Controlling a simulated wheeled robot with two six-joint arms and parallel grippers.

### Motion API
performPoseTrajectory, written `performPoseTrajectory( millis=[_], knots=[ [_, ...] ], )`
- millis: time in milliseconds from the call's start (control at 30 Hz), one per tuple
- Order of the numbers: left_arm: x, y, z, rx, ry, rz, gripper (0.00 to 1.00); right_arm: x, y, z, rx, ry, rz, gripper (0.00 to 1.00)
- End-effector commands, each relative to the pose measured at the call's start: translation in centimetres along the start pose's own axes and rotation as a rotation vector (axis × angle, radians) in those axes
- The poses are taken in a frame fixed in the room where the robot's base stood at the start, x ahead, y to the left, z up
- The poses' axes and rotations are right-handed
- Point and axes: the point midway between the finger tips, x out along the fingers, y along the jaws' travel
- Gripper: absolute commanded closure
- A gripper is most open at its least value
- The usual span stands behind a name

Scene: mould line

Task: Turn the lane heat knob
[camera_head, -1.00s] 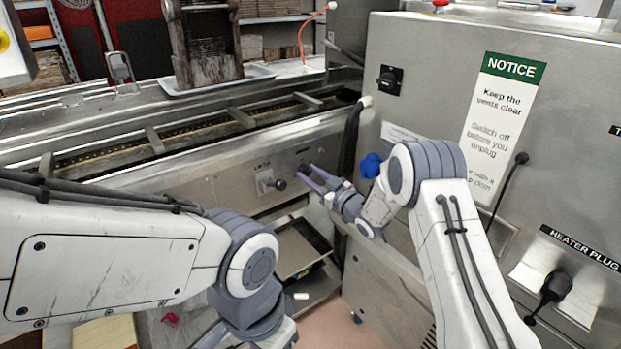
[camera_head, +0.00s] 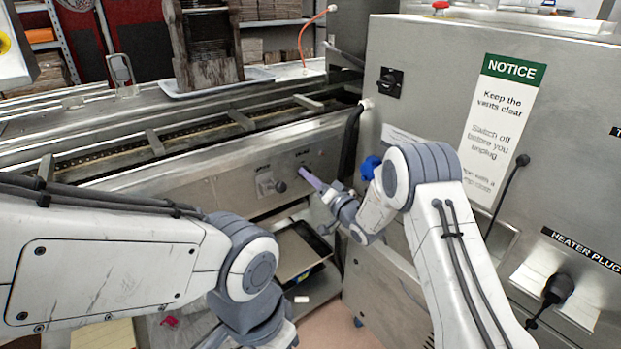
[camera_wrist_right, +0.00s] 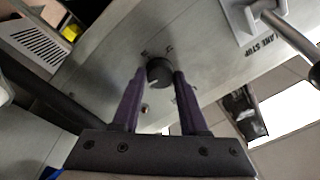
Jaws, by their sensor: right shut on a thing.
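The lane heat knob (camera_wrist_right: 160,72) is a small dark round knob on the grey front panel, seen in the right wrist view. My right gripper (camera_wrist_right: 159,76) has its two purple fingers on opposite sides of the knob, shut on it. In the head view the right gripper (camera_head: 305,174) reaches the panel just under a small dark label, and its fingers hide the knob. The knob's exact setting is too small to read. My left arm crosses the lower left of the head view, and its gripper is out of the picture.
The lane stop lever (camera_head: 279,186) sticks out just left of the right gripper; its shaft also shows in the right wrist view (camera_wrist_right: 289,34). A black hose (camera_head: 350,140) and the steel cabinet (camera_head: 440,85) stand close on the right. A dark tray (camera_head: 298,252) lies below.

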Motion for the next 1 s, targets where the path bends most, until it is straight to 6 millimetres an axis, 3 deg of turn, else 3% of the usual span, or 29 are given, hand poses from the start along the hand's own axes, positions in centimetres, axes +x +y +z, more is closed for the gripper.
performPoseTrajectory(
  millis=[400,1000],
  knots=[
    [-0.39,0.03,-0.02,0.0,0.0,0.0,0.5,-0.18,0.13,0.49,0.269,0.003,0.025,1.0],
    [-0.46,0.03,-0.03,0.0,0.0,0.0,0.5,-0.18,0.16,0.59,0.343,0.005,0.031,1.0]
  ],
)
